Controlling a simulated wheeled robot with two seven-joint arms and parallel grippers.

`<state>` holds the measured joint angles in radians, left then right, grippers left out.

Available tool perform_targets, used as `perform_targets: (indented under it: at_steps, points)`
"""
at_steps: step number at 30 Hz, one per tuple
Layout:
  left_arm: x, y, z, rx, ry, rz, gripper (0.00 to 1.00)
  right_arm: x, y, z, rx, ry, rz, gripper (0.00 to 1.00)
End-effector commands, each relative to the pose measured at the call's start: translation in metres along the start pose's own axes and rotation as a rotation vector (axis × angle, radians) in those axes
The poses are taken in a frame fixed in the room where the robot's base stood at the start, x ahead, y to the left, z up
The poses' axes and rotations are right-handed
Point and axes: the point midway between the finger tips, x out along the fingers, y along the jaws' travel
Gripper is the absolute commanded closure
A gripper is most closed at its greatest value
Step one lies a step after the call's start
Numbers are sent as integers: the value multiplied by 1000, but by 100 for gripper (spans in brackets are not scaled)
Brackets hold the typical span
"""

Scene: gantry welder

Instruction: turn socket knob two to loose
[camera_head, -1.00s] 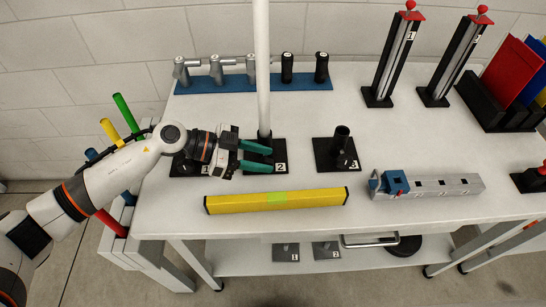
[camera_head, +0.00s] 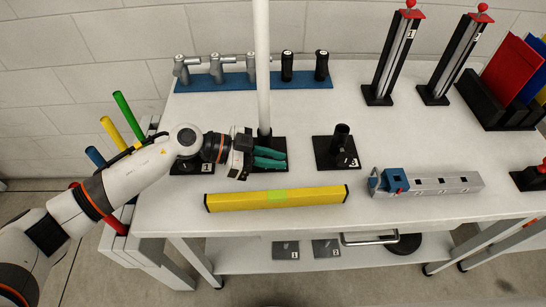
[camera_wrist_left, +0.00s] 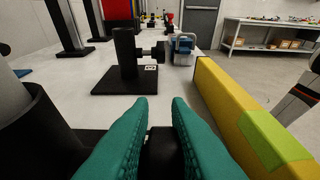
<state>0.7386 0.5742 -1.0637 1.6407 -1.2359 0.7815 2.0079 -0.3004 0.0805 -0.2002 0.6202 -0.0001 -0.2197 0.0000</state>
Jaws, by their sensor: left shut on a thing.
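Socket two is a black base (camera_head: 280,143) with a tall white pole (camera_head: 262,70) standing upright in it. My left gripper (camera_head: 272,158), with green fingers, reaches across the front of this base from the left. In the left wrist view the green fingers (camera_wrist_left: 163,125) are shut around the black knob (camera_wrist_left: 163,155) of socket two. The knob is mostly hidden between the fingers, so its turn cannot be told. The socket's dark sleeve (camera_wrist_left: 38,125) stands just left of the fingers. My right gripper is not in view.
Socket three (camera_head: 341,135) stands empty to the right, socket one (camera_head: 190,168) is partly behind my arm. A yellow bar (camera_head: 240,200) lies close in front of the gripper. A grey rail with a blue block (camera_head: 395,181) lies to the right. A blue tool rack (camera_head: 215,84) stands behind.

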Motion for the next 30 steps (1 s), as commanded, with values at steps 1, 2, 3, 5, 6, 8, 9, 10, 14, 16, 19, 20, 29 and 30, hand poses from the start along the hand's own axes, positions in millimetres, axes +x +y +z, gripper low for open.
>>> perform_targets:
  at_steps: [1,2,3,5,6,8,9,10,14,16,19,20,29,30]
  points:
    - [1,-1,-2,-4,-26,-2,100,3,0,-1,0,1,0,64]
    - [1,-1,-2,-4,-44,-2,100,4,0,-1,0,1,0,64]
    - [0,-1,-1,-4,-65,-2,100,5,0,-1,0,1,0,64]
    - [-1,-1,0,-2,-89,-1,100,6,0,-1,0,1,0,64]
    - [-1,0,0,-2,-98,0,100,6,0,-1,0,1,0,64]
    - [-2,0,1,0,-106,0,100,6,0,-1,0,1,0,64]
    - [-2,0,2,0,-106,0,100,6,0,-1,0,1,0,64]
    - [-2,0,2,0,-106,0,100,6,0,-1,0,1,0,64]
    - [-2,0,2,1,-105,1,100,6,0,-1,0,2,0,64]
    - [-2,0,2,1,-105,1,77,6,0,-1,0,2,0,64]
    - [-2,0,2,1,-104,1,62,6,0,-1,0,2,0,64]
    - [-2,0,2,1,-104,1,62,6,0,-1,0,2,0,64]
    - [-3,0,5,2,-104,1,62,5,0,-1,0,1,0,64]
    - [-5,0,8,3,-103,1,62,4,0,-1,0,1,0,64]
